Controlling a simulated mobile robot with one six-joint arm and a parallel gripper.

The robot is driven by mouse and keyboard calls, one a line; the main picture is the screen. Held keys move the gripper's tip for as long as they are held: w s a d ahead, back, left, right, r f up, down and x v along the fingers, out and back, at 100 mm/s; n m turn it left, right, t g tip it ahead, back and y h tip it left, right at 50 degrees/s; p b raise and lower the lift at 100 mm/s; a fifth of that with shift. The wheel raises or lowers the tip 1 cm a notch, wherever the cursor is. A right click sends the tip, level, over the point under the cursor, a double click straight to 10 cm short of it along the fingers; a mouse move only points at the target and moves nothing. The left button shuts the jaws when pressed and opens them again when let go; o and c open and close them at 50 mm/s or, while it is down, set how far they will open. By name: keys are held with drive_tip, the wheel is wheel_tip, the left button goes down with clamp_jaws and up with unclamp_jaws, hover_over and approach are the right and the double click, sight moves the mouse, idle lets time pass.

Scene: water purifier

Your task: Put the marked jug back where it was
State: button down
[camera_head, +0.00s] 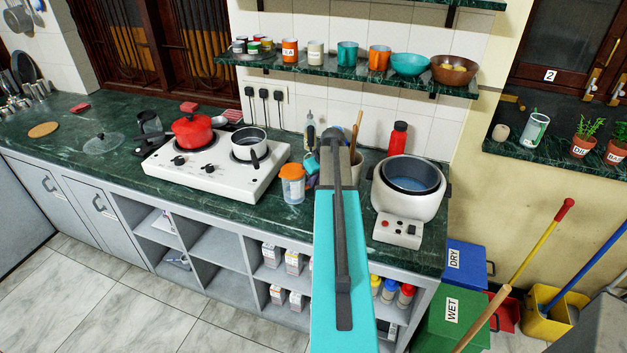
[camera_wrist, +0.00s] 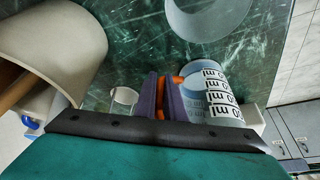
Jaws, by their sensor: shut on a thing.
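The marked jug (camera_wrist: 215,95) is clear, with bold black lettering on its side and an orange handle. In the wrist view it lies to the right of my gripper (camera_wrist: 162,97). The two dark purple fingers are shut on the orange handle. My fingertips are hidden behind my arm in the head view.
A white stove (camera_head: 215,165) with a red pot (camera_head: 193,130) is left. A cooker (camera_head: 408,190) with an open pot is right. A utensil holder with a wooden spoon (camera_wrist: 60,45) is close beside my gripper. The green counter (camera_head: 75,150) is mostly clear at left.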

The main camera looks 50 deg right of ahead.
drive_tip(key=shift+f, duration=0.15)
drive_tip(key=c, duration=1.8)
unclamp_jaws()
drive_tip(key=shift+c, duration=0.2)
drive_tip(key=shift+r, duration=0.25)
drive_tip(key=b+v, duration=0.3)
drive_tip(key=v, duration=0.9)
drive_tip(key=shift+f, duration=0.1)
drive_tip(key=shift+s+f, duration=0.1)
drive_tip(key=shift+s, duration=0.05)
